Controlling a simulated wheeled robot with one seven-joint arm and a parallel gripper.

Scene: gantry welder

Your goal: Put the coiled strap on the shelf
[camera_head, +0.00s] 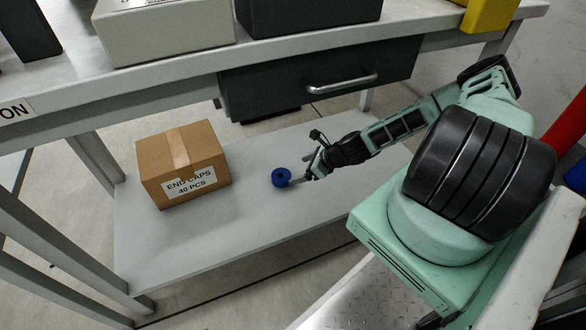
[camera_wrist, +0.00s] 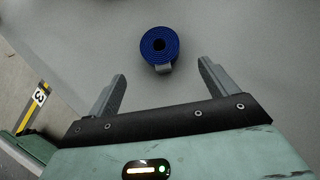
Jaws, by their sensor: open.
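The coiled strap (camera_head: 281,177) is a small dark blue roll on the grey lower shelf (camera_head: 250,235) of the bench. In the wrist view the blue coil (camera_wrist: 159,46) shows its spiral, with a grey tab on its near side. My gripper (camera_head: 303,180) is just right of the strap in the head view. In the wrist view my gripper (camera_wrist: 162,82) is open, its two fingers apart. The coil lies beyond the fingertips, roughly centred between them, and nothing is held. Whether a fingertip touches the coil in the head view I cannot tell.
A cardboard box (camera_head: 182,163) labelled "END CAPS 40 PCS" stands left of the strap on the lower shelf. A dark drawer (camera_head: 320,80) with a metal handle hangs above, under the bench top (camera_head: 270,50). The shelf's front part is clear.

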